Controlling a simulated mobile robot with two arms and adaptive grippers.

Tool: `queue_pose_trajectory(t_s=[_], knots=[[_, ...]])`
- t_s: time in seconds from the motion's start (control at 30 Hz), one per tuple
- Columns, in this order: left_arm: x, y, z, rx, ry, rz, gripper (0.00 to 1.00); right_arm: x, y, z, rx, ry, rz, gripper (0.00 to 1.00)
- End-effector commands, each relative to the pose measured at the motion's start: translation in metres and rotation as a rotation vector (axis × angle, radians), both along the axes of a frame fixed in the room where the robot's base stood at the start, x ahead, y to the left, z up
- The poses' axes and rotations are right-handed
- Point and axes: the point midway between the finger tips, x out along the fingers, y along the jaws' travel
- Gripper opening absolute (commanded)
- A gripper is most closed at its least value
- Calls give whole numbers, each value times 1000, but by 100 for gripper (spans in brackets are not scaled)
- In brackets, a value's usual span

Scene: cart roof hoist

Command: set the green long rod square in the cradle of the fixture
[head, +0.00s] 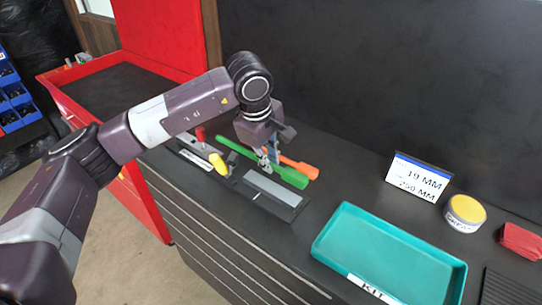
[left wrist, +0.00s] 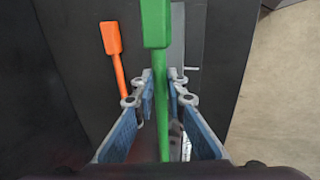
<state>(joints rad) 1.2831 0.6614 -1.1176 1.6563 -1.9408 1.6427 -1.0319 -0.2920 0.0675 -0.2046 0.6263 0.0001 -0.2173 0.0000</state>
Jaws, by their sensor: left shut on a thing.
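The green long rod (head: 291,177) has a wide flat end and a thinner shaft. In the head view it lies slantwise behind the grey-topped block (head: 274,188), which looks like the fixture. My left gripper (head: 268,160) points down and is shut on the rod's shaft. In the left wrist view the rod (left wrist: 155,24) runs between the two fingers (left wrist: 160,92), its wide end beyond them. The grey strip of the block (left wrist: 178,48) shows beside the rod. I cannot tell whether the rod touches the block or hangs above it. My right gripper is out of view.
An orange tool (head: 303,168) lies close behind the rod. A yellow-handled piece (head: 218,163) and a red-handled piece (head: 200,134) are at the left. A teal tray (head: 390,252), a sign (head: 418,177) and a yellow-lidded tin (head: 465,212) stand to the right.

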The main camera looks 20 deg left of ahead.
Motion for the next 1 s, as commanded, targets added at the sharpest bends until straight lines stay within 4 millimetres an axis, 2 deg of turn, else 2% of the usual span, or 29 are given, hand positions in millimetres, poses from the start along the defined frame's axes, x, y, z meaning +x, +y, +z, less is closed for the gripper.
queue_pose_trajectory(t_s=[0.17,0.5,0.7,1.0], knots=[[0,0,-20,-1,0,0,0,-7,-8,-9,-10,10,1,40],[0,0,-55,-1,-2,0,0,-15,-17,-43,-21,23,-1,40],[0,0,-62,-1,-2,0,0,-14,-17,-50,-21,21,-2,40],[0,0,-61,-1,-2,0,0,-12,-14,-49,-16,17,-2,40]])
